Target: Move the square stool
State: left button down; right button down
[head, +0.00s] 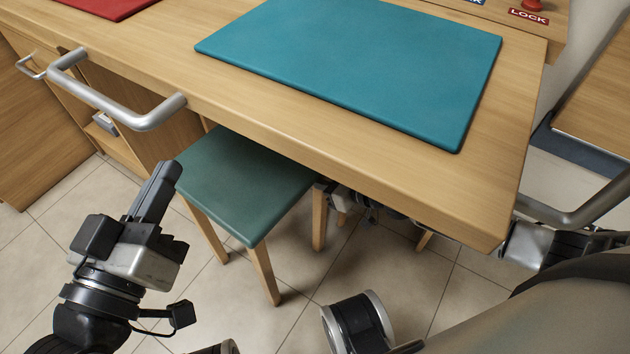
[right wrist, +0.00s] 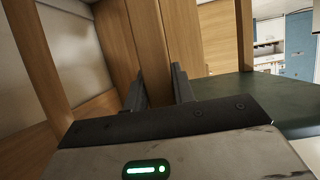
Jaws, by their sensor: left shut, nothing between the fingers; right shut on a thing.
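The square stool (head: 240,183) has a green seat and wooden legs. It stands upright on the tiles, its far part under the counter edge. In the right wrist view its seat (right wrist: 250,102) is at the right. My right gripper (right wrist: 158,78) is shut on an upright wooden stool leg (right wrist: 149,42). In the head view this gripper (head: 324,187) is partly hidden under the counter, just below the seat's right corner. My left gripper (head: 160,183) is shut and empty, left of the stool and apart from it.
The wooden counter (head: 360,170) overhangs the stool and carries a teal board (head: 365,65) and a red board (head: 108,6). A metal handle (head: 120,115) juts out at the left, another (head: 575,215) at the right. Tiled floor (head: 215,300) is clear in front of the stool.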

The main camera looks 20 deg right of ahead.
pick_arm(q)
jog(key=shift+w+r, duration=0.2)
pick_arm(e)
jog(key=shift+w+d, duration=0.4)
jog(key=shift+d, duration=0.25)
jog(key=c, duration=1.1)
grip_release()
jog(key=shift+s+a, duration=0.1)
jog(key=shift+a, duration=0.1)
jog(key=shift+s, duration=0.1)
pick_arm(q)
jog(key=f+p, duration=0.1)
jog(key=s+f+g+y+p, duration=0.1)
jog(key=p, duration=0.1)
jog(key=f+g+p, duration=0.1)
jog(key=p, duration=0.1)
jog(key=shift+s+a+f+y, duration=0.15)
jog(key=shift+s+f+y, duration=0.15)
jog(key=shift+y, duration=0.1)
pick_arm(e)
jog(key=v, duration=1.6)
jog(key=shift+a, duration=0.1)
